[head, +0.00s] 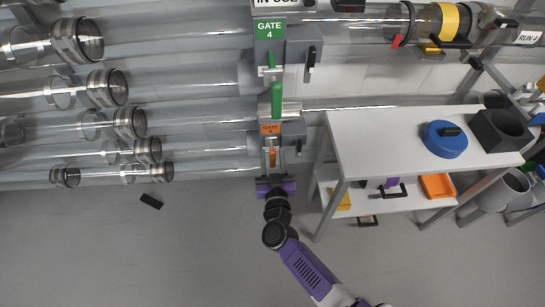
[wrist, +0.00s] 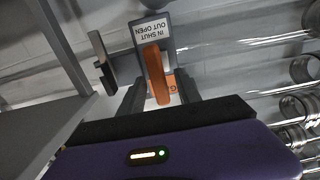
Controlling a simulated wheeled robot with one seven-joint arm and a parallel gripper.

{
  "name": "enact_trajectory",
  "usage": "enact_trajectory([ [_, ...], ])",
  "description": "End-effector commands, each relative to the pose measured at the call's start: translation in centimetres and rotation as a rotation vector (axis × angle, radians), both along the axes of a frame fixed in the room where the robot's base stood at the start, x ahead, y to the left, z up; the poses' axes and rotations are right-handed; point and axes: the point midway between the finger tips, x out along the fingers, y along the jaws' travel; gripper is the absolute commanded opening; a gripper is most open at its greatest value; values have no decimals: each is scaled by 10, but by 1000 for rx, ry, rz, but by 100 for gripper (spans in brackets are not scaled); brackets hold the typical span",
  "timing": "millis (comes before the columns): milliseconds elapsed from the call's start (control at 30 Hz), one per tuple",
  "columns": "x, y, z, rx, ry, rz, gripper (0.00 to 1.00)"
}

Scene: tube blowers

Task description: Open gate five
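An orange-labelled gate (head: 270,127) stands on the lower tubes in the head view; its label starts with GATE, the number too small to read surely. Its orange handle (head: 272,156) points down toward my gripper (head: 271,179). In the wrist view the orange handle (wrist: 155,72) rises between my two dark fingers, one on each side, with gaps showing. My gripper (wrist: 160,92) is open around the handle's near end. An upside-down plate (wrist: 152,30) behind the handle reads IN SHUT, OUT OPEN. Part of the orange label shows behind the handle.
Gate 4, with a green label (head: 269,30) and green handle (head: 276,96), is above. A white table (head: 375,145) stands close on the right, bearing a blue round thing (head: 444,139) and a dark box (head: 502,131). A small black block (head: 151,201) lies on clear floor.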

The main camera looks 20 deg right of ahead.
Motion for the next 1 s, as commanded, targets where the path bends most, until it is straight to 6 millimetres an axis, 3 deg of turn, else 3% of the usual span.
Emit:
enact_trajectory([
  [333,4,-1,1,1,0,0,38],
  [533,4,-1,0,1,0,0,0],
  [1000,4,-1,0,1,0,0,0],
])
